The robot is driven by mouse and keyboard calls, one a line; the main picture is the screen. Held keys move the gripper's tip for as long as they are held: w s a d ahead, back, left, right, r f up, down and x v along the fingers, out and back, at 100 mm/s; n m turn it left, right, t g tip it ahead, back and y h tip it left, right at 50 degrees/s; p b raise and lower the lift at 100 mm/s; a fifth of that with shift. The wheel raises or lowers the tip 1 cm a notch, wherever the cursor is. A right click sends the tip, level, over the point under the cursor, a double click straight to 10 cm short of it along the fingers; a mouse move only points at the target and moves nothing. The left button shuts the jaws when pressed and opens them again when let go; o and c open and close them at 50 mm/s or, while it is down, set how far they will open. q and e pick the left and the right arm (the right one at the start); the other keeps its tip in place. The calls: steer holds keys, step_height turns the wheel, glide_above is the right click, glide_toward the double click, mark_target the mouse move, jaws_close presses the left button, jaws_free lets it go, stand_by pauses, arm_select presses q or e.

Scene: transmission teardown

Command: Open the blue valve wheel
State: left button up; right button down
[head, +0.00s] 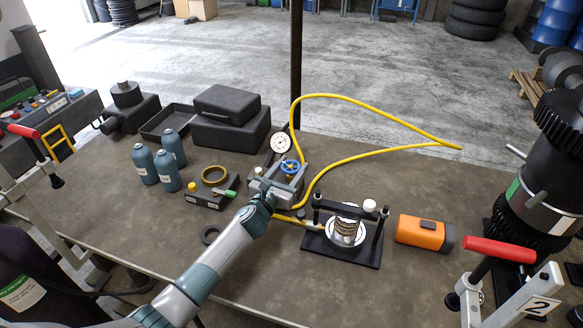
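The blue valve wheel (290,167) sits on top of a grey valve block near the middle of the table, beside a round white-faced gauge (281,143). My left arm reaches in from the bottom left, and my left gripper (274,186) is at the block's near left side, just short of the wheel in the picture. The wheel's rim shows clear of the gripper. The fingers are small and blend with the grey block, so I cannot tell whether they are open or touch anything. My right gripper is not in view.
A yellow hose (370,101) loops behind and right of the block. A black press fixture (343,240) and an orange box (425,233) stand to the right. Blue-grey bottles (144,164), a tape roll (214,175) and black cases (228,120) are left.

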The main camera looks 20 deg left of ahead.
arm_select(q)
steer(key=shift+d+y, duration=0.1)
steer(key=shift+y, duration=0.2)
steer(key=shift+f+n+y, duration=0.1)
steer(key=shift+n+y, duration=0.3)
steer(key=shift+n+y+b, duration=0.5)
steer(key=shift+y+b, duration=0.15)
steer(key=shift+y, duration=0.05)
steer(key=n+y+b, duration=0.2)
steer(key=y+b, duration=0.1)
steer(key=y, duration=0.1)
steer(key=shift+n, duration=0.4)
steer(key=shift+y, duration=0.4)
steer(key=shift+a, duration=0.2)
steer(key=o, duration=1.1)
steer(key=shift+c, duration=0.2)
steer(key=shift+s, duration=0.15)
